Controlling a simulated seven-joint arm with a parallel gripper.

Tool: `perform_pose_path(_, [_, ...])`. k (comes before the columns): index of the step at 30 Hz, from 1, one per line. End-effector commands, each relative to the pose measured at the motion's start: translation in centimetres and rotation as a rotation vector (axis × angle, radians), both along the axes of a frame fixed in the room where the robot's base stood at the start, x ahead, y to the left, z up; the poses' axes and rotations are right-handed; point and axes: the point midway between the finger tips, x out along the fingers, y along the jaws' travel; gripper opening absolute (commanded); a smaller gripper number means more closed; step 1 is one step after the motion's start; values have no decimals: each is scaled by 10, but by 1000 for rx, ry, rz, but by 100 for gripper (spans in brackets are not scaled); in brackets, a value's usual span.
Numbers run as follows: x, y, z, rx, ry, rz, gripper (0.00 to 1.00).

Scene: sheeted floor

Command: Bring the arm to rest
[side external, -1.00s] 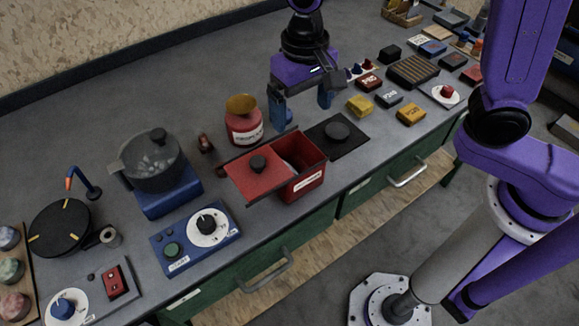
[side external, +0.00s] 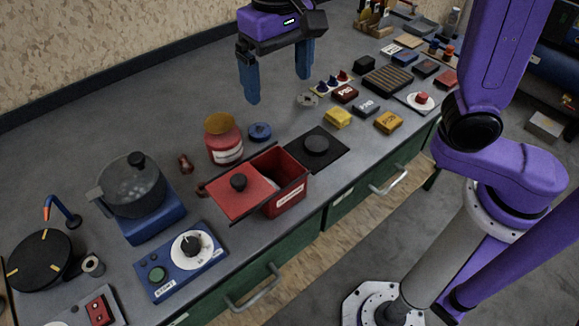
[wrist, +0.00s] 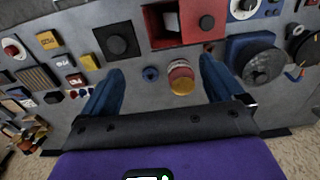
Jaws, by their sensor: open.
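My gripper (side external: 277,88) has two blue fingers set wide apart with nothing between them. It hangs above the back of the grey bench (side external: 130,112), clear of the objects. In the wrist view my gripper (wrist: 158,90) is also open, and beyond the fingers a red jar with a yellow top (wrist: 180,78) and a small blue round piece (wrist: 151,74) sit on the bench. In the side view the red jar (side external: 223,145) stands left of the blue piece (side external: 260,132), apart from my gripper.
A red box (side external: 292,200) with its lid shifted left stands at the front, beside a black plate (side external: 330,163). A grey pot (side external: 135,190) sits on a blue base at left. Several small coloured blocks (side external: 338,117) lie at right. The bench's back left is clear.

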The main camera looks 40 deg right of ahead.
Motion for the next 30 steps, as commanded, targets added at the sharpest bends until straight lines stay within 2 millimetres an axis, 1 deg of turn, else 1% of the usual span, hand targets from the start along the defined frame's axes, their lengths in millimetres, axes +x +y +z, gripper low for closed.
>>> perform_pose_path(5, [-3, -6, -3, -1, 1, 32, 95])
perform_pose_path(11, [-18, -27, -13, 3, -3, 172, 95])
perform_pose_path(20, [-54, -70, -32, 6, -7, 425, 95])
perform_pose_path(26, [-83, -101, -46, 9, -11, 593, 95])
perform_pose_path(30, [-106, -124, -56, 11, -14, 711, 95])
